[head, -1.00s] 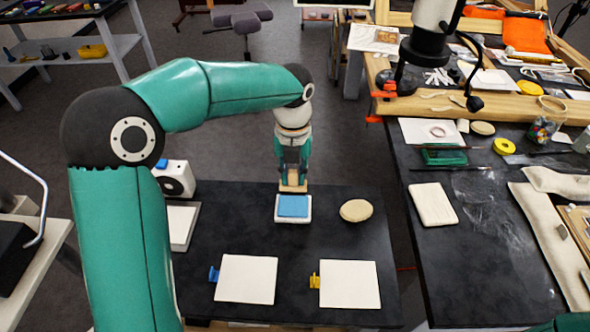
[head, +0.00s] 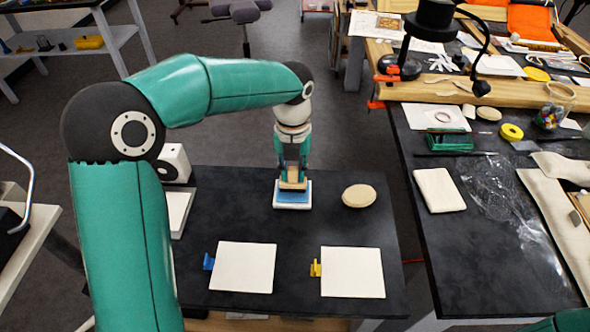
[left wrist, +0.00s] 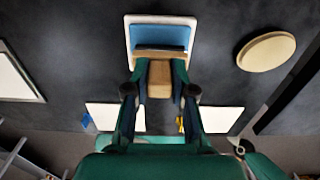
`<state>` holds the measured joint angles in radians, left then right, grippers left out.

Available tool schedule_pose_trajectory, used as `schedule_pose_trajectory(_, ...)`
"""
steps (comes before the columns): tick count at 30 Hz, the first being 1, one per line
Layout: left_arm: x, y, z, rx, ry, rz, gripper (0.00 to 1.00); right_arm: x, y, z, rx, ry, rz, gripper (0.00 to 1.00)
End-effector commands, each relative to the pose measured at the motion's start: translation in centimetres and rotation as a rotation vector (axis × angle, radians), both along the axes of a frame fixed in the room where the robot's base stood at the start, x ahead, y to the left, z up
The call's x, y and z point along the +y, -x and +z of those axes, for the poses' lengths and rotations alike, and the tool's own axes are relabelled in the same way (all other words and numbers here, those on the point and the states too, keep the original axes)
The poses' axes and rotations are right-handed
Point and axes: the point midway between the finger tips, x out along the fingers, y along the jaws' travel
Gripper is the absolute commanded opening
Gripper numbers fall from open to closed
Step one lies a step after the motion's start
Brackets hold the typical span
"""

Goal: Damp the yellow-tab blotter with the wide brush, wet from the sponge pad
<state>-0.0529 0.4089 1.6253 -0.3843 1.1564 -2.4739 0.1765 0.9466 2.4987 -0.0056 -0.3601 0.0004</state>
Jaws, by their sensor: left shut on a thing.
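My left gripper (head: 292,172) is shut on the wide brush (head: 293,184), which has a pale wooden body. The brush points down at the blue sponge pad (head: 293,197) in its white tray (head: 292,207). Its lower edge overlaps the pad's far part; I cannot tell whether it touches. In the left wrist view the brush (left wrist: 160,78) sits between the fingers, in front of the blue pad (left wrist: 160,36). The yellow-tab blotter (head: 352,272) lies flat and white at the front right, its yellow tab (head: 315,268) on its left side. My right gripper is not in view.
A blotter (head: 245,267) with a blue tab (head: 208,261) lies left of the yellow-tab one. A round tan disc (head: 359,196) lies right of the sponge tray. A white box (head: 175,163) stands at the back left. Dark table is clear between tray and blotters.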

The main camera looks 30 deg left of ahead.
Motion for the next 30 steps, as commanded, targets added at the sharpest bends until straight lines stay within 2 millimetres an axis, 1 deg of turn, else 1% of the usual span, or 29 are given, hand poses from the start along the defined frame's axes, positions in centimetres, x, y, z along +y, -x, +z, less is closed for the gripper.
schedule_pose_trajectory(11, 0.05, 0.03, -0.06, 0.000, 0.000, 0.001, 0.00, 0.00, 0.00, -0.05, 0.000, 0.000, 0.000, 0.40)
schedule_pose_trajectory(30, 0.09, 0.04, -0.84, 0.000, 0.000, 0.002, 0.00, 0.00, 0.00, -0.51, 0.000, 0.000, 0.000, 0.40)
